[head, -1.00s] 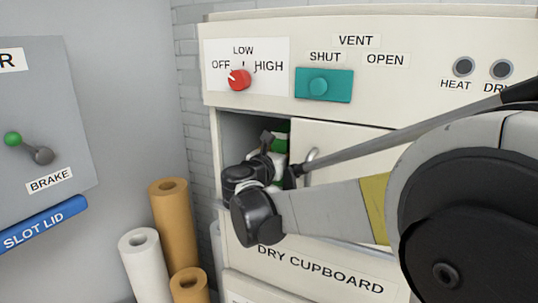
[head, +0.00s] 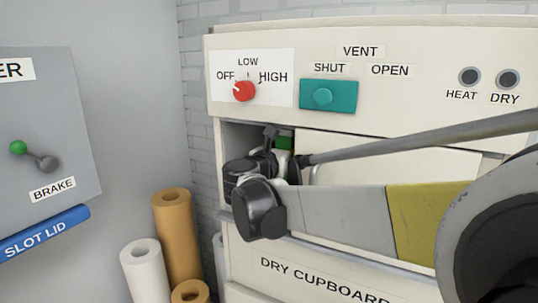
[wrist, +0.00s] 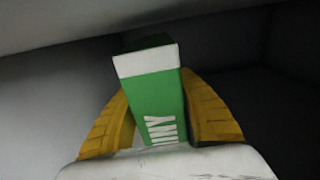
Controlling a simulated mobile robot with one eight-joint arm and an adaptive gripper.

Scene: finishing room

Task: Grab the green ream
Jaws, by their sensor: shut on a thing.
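The green ream (wrist: 158,102) has a white band across its end and white marks near its base. In the wrist view it stands between the two yellow fingers of my gripper (wrist: 160,115), which is shut on it. In the head view only a small green part of the ream (head: 284,143) shows behind my wrist. My gripper is inside the opening at the left of the dry cupboard (head: 330,280), and my arm hides most of it there.
The cupboard's pale door (head: 390,150) stands right of the opening. A red dial (head: 244,91) and a teal vent slider (head: 328,96) are above. Brown and white rolls (head: 174,235) stand at the left. The wrist view shows dark free room right of the ream.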

